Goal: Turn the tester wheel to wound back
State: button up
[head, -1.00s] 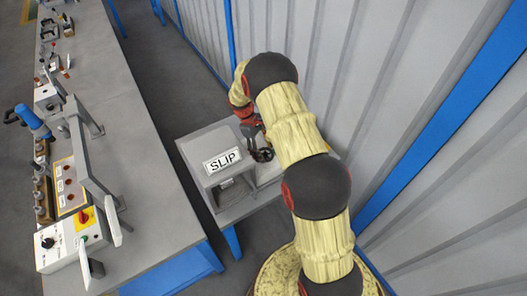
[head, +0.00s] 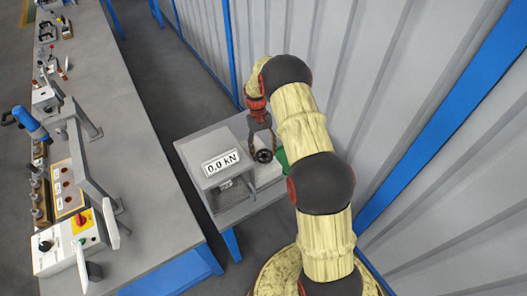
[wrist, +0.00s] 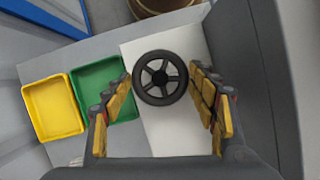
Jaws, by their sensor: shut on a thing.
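The tester wheel (wrist: 160,78) is a small black spoked wheel on the tester's pale base. The display (head: 221,163) on the housing reads "0.0 kN". No wheel position mark is legible.
A green tray (wrist: 104,90) and a yellow tray (wrist: 53,108) lie beside the tester's base. A long workbench (head: 150,190) with controls and fixtures runs along the left. A corrugated wall (head: 400,90) stands close on the right.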

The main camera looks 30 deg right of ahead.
dwell(0.4)
jog(key=o, duration=1.1)
jog(key=shift+o, duration=0.3)
jog(key=v, duration=1.2)
jog(key=shift+w+f, duration=0.1)
